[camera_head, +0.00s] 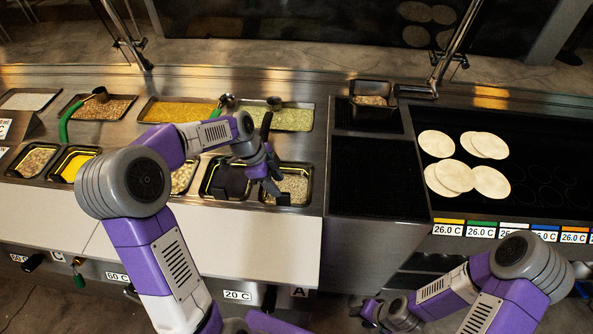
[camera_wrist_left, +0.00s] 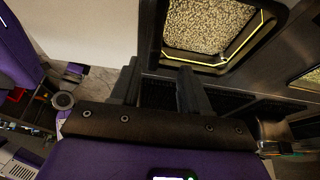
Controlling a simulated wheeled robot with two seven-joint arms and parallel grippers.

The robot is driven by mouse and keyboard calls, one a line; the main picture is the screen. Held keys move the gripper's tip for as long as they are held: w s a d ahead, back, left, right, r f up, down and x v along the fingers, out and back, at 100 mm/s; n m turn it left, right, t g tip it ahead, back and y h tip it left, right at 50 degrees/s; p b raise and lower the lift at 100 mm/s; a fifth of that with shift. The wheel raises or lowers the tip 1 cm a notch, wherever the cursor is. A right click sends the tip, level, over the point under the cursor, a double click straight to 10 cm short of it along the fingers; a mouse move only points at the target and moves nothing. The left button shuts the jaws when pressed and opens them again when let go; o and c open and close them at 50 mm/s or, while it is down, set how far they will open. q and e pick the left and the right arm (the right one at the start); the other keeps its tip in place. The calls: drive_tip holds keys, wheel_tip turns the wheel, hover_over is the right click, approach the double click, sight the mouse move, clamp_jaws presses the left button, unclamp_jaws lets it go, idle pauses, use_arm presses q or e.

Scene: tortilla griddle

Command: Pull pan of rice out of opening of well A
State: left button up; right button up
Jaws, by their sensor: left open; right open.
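The pan of rice (camera_head: 297,187) sits in the front-row well at the right end of the counter, above the label A (camera_head: 298,292). It is a rectangular pan of pale grains with a dark, yellow-lined rim. In the left wrist view the pan of rice (camera_wrist_left: 208,27) shows at the top, beyond the fingertips. My left gripper (camera_head: 271,186) is open over the left side of this pan; its open fingers (camera_wrist_left: 159,75) hold nothing, and contact with the rim cannot be told. My right gripper (camera_head: 362,312) is open and empty, low in front of the counter.
Several other food pans, such as yellow corn (camera_head: 180,112) and green topping (camera_head: 290,119), fill the wells. A dark-lidded or empty well (camera_head: 229,182) is directly left. Tortillas (camera_head: 455,175) lie on the griddle at right. The white counter front (camera_head: 260,245) is clear.

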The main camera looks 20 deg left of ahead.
sight(285, 197)
use_arm(q)
drive_tip(key=x, duration=0.4)
drive_tip(key=s+b+x, duration=0.1)
drive_tip(key=x, duration=0.1)
drive_tip(key=shift+w+d+f, duration=0.1)
drive_tip(key=shift+d+f, duration=0.15)
drive_tip(key=shift+d, duration=0.1)
drive_tip(key=shift+w+d+f, duration=0.1)
drive_tip(key=shift+d+f, duration=0.05)
drive_tip(key=shift+f, duration=0.15)
clamp_jaws()
drive_tip(key=shift+w+r, duration=0.1)
